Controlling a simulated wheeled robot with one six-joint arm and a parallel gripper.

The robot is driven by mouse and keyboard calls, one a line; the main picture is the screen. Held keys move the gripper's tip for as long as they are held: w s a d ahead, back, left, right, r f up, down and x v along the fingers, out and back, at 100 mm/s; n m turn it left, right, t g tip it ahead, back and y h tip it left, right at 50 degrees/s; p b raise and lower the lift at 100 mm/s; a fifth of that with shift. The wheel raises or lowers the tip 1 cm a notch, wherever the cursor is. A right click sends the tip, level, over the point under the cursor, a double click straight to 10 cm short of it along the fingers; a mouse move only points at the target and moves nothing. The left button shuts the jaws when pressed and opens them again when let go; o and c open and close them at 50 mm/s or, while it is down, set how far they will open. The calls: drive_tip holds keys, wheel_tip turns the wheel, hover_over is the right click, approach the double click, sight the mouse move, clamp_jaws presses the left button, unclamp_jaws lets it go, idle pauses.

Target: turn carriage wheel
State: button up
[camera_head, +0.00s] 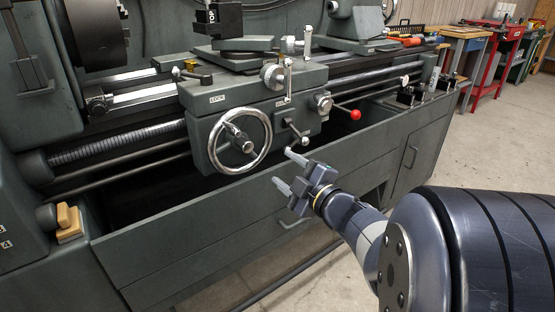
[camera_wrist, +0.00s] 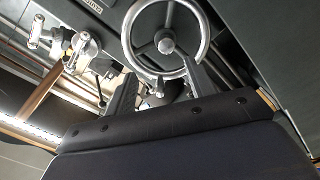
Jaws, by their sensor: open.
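The carriage wheel (camera_head: 240,141) is a silver spoked handwheel on the front of the grey lathe carriage (camera_head: 202,128). My gripper (camera_head: 284,168) is in front of the lathe, to the right of and a little below the wheel in the head view. Its two fingers are apart and nothing is between them. In the wrist view the carriage wheel (camera_wrist: 166,45) shows at the top, with its hub and part of its rim. My gripper (camera_wrist: 158,80) shows below it there, fingers apart, one fingertip overlapping the lower rim in the picture. Whether they touch cannot be told.
Other carriage controls stand close by: a small silver knob (camera_head: 322,103), a lever with a red ball (camera_head: 354,115) and a small crank (camera_head: 296,133). The lathe's front panel (camera_head: 180,232) lies below. Open floor (camera_head: 492,150) is at right.

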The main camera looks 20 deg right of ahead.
drive_tip(key=shift+p+v, duration=0.55)
drive_tip(key=shift+v, duration=2.35)
drive_tip(key=shift+c, duration=0.4)
